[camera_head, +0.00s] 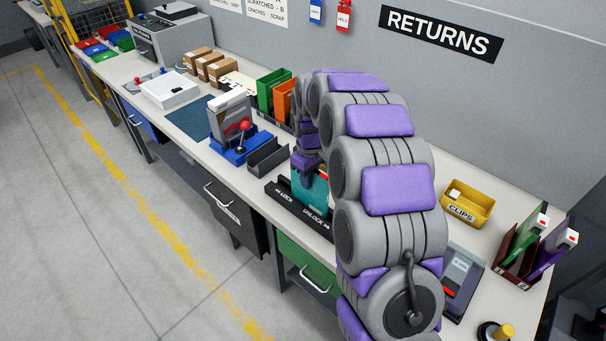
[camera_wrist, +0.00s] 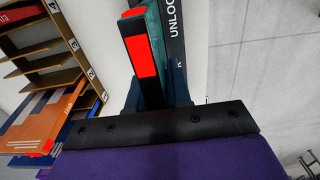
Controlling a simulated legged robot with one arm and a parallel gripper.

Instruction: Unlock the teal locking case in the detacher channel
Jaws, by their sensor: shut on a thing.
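The teal locking case (camera_head: 312,194) stands upright in the black detacher channel (camera_head: 292,208), which is marked LOCK at its left end and UNLOCK with arrows toward the right. The case sits near the middle of the channel, partly hidden by my arm. My gripper (camera_head: 304,171) is above the channel and shut on the case from the top. In the wrist view the teal case (camera_wrist: 177,65) shows edge-on beside a black strip with a red patch. The channel (camera_wrist: 175,28) with its UNLOCK lettering runs alongside it.
A yellow CLIPS bin (camera_head: 467,203) and a rack of cases (camera_head: 532,250) stand at right.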

